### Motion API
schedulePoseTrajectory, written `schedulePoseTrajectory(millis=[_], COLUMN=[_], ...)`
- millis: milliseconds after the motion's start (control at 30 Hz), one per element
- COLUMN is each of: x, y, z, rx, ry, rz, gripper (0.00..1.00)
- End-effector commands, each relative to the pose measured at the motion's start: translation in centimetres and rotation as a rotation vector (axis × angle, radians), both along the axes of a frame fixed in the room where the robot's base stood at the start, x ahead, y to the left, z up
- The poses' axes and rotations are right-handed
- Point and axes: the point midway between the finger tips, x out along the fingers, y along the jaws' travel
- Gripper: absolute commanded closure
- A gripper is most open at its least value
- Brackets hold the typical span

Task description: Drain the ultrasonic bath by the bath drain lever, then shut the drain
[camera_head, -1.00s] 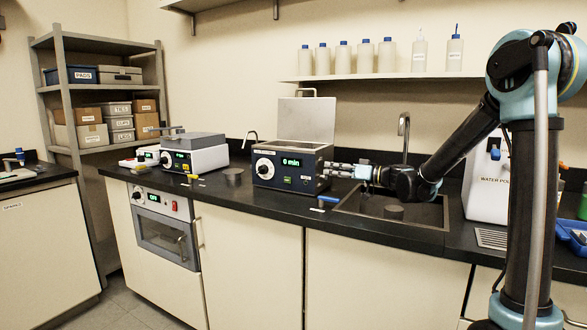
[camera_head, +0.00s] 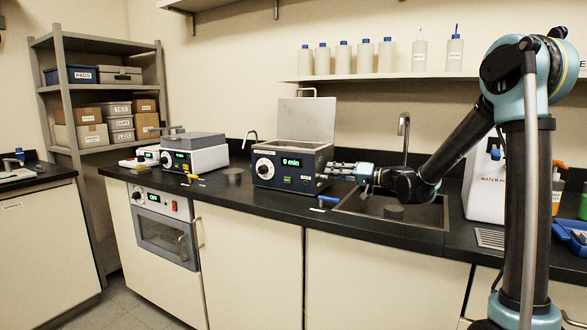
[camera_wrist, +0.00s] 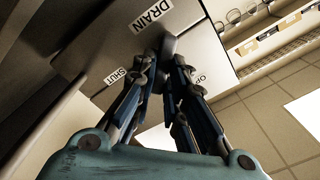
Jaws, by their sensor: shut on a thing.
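The ultrasonic bath (camera_head: 268,182) is a dark blue box on the counter with its lid (camera_head: 305,120) raised and a display reading "0 min". The dark bath drain lever (camera_wrist: 170,45) shows in the wrist view under a DRAIN label (camera_wrist: 152,15). A SHUT label (camera_wrist: 115,77) lies to its left and a partly hidden label (camera_wrist: 201,79) to its right. My gripper (camera_head: 334,168) is at the bath's right side. In the wrist view my gripper (camera_wrist: 164,62) is shut on the lever, whose fingers hide much of it, so its exact setting is unclear.
A sink (camera_head: 388,212) with a tap (camera_head: 404,130) lies to the right of the bath, under my forearm. A blue-handled item (camera_head: 327,200) is on the counter in front. A second bench device (camera_head: 194,155) stands left. Bottles line the shelf (camera_head: 400,76) above.

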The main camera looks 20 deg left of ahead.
Motion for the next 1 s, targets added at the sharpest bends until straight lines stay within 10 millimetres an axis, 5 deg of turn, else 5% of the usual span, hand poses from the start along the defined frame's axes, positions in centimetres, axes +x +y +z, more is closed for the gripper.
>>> schedulePoseTrajectory(millis=[400, 1000], x=[-0.2, 0.4], y=[0.0, -0.1], z=[-0.3, -1.4], rx=[-0.001, 0.028], ry=[0.041, 0.425], rz=[0.005, 0.005], gripper=[1.0, 1.0])
